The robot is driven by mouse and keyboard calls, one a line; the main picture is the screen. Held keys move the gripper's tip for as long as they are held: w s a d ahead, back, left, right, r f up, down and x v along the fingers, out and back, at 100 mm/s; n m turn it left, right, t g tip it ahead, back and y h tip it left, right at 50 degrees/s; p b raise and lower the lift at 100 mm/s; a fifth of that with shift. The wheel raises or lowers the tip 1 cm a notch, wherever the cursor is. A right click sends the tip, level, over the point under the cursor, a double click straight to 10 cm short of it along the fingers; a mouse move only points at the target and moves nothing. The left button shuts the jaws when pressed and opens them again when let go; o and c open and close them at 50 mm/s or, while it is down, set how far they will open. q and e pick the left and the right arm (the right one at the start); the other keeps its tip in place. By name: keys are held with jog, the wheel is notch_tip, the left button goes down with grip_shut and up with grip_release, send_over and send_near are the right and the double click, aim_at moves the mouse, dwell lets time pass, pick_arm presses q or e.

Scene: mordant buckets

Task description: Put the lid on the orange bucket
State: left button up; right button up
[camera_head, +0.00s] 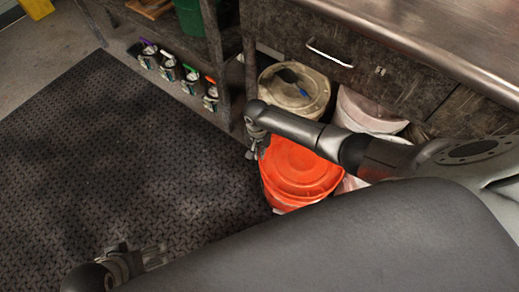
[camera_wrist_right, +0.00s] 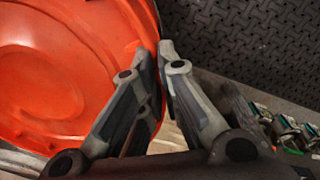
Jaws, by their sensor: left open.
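The orange bucket (camera_head: 277,201) stands on the floor in front of the bench, with the round orange lid (camera_head: 305,171) over its top. I cannot tell whether the lid is fully seated. My right gripper (camera_head: 255,150) is at the left edge of the lid. In the right wrist view the lid (camera_wrist_right: 60,70) fills the left side, and the fingers of my right gripper (camera_wrist_right: 157,52) are nearly together with the lid's rim running between them. My left gripper (camera_head: 157,255) is open and empty, low at the left over the floor mat, away from the bucket.
A pale bucket with a dark tool on its lid (camera_head: 294,90) stands behind the orange one, and a white bucket (camera_head: 365,110) to its right. The dark floor mat (camera_head: 110,150) is clear.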

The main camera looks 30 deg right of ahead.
jog(key=o, duration=0.5)
jog(key=shift+c, duration=0.2)
jog(key=shift+r, duration=0.1)
notch_tip(320, 180, up, 12)
jog(key=shift+a, duration=0.2)
jog(key=shift+a, duration=0.1)
dwell(0.4)
